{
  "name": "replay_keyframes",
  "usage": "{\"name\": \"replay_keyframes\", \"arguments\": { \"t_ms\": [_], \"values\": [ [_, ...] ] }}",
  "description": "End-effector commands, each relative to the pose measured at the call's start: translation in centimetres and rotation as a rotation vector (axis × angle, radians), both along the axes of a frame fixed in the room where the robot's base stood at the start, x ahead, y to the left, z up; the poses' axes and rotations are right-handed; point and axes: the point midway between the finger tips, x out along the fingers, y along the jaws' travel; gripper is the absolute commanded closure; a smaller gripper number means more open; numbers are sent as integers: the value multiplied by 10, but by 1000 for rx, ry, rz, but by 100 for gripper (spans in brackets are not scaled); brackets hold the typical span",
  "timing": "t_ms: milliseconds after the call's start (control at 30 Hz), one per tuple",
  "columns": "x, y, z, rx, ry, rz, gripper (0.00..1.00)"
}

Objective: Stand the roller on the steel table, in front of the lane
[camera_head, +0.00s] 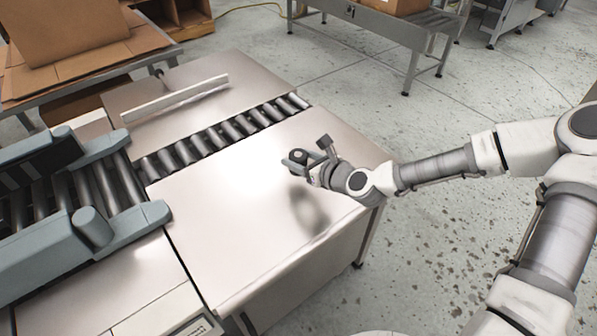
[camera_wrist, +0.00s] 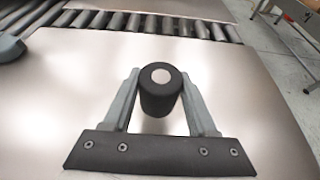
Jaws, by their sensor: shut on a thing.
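The roller (camera_wrist: 161,92) is a short black cylinder with a pale round centre on its end. My gripper (camera_wrist: 160,95) is shut on it, one finger on each side, in the wrist view. In the head view the roller (camera_head: 298,157) shows as a small dark shape between the fingers of my gripper (camera_head: 300,160). The steel table (camera_head: 230,215) lies below, with a blurred reflection of my gripper on it. The roller appears to be held above the table top. The lane (camera_head: 225,133) is a row of metal rollers set across the table, beyond my gripper.
A pale rail (camera_head: 175,99) runs along the lane's far side. A grey-blue machine (camera_head: 85,215) with larger rollers stands at the left. Cardboard boxes (camera_head: 75,30) sit on a bench at the back left. The table top in front of the lane is clear.

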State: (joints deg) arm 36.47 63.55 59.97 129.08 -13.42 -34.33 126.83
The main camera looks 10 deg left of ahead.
Motion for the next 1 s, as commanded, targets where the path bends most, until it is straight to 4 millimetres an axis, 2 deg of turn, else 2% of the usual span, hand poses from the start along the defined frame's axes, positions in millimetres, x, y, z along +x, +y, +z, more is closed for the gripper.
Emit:
{"name": "replay_keyframes", "arguments": {
  "t_ms": [300, 667, 700, 833, 867, 1000],
  "values": [
    [0, 0, -41, 0, 0, 0, 100],
    [0, 0, -43, 1, 0, 0, 100],
    [0, 0, -42, 0, 0, 0, 38],
    [0, 0, -42, 0, 0, 0, 15],
    [0, 0, -42, 0, 0, 0, 12],
    [0, 0, -42, 0, 0, 0, 12]
  ]
}}
